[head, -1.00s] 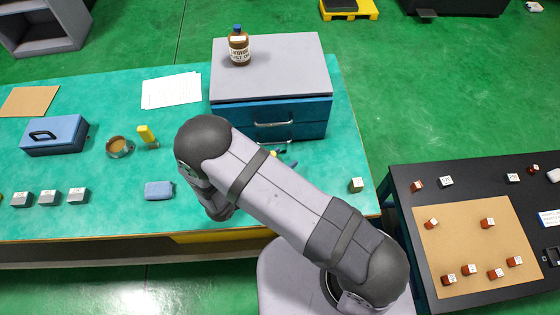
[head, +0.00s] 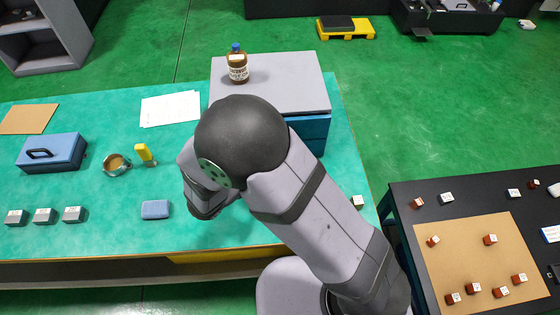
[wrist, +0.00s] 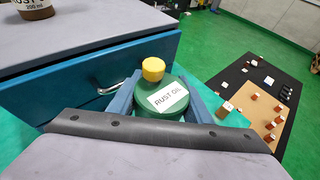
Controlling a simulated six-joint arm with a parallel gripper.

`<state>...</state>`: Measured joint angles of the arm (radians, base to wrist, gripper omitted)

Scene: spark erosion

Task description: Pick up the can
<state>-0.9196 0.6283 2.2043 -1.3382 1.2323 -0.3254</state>
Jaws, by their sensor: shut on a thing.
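The can is green with a yellow cap (wrist: 153,69) and a white label reading "RUST OIL" (wrist: 168,98). In the wrist view the can (wrist: 150,92) sits between the two blue fingers of my gripper (wrist: 160,88), which is shut on it. The can is in front of the blue drawer cabinet (wrist: 85,85). In the head view my arm hides both the can and the gripper's fingers. I cannot tell how far the can is above the table.
A brown bottle (head: 238,68) stands on the grey-topped cabinet (head: 290,80). On the green table (head: 110,225) are a blue box (head: 52,152), a round tin (head: 117,165), a blue block (head: 156,209) and several grey blocks (head: 44,216). A black table (head: 405,200) stands at the right.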

